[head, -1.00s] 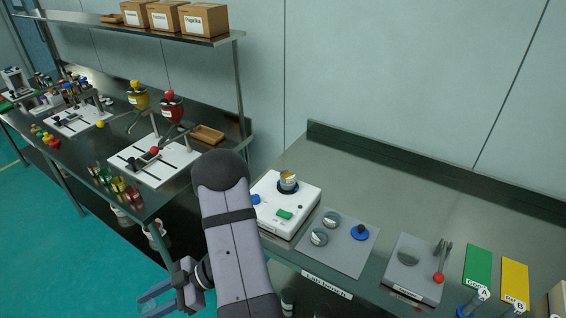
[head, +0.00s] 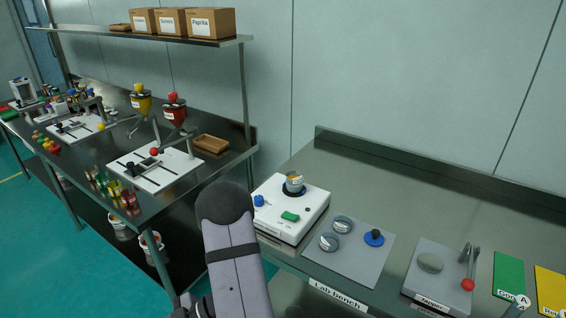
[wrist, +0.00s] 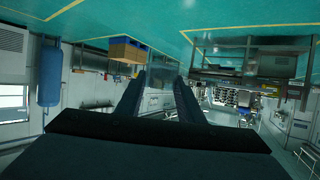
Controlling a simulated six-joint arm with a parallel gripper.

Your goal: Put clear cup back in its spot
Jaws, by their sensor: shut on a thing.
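In the wrist view my gripper (wrist: 159,76) has its two dark fingers pointing away from the camera. They are shut on a see-through shape between their tips, which looks like the clear cup (wrist: 160,98); its outline is faint. In the head view my arm reaches down at the bottom middle, and the gripper and cup are out of frame below. I cannot tell which place is the cup's spot. The lab bench (head: 440,195) carries a white sieve machine (head: 275,226) with a small round sieve stack (head: 294,183) on top.
A grey mat (head: 352,270) holds two round metal pieces (head: 336,233) and a blue knobbed piece (head: 374,237). To its right are a tapper (head: 435,285) with a red-knobbed lever, a green pad (head: 508,277) and a yellow pad (head: 551,290). The bench's back is clear. A crowded second table stands left.

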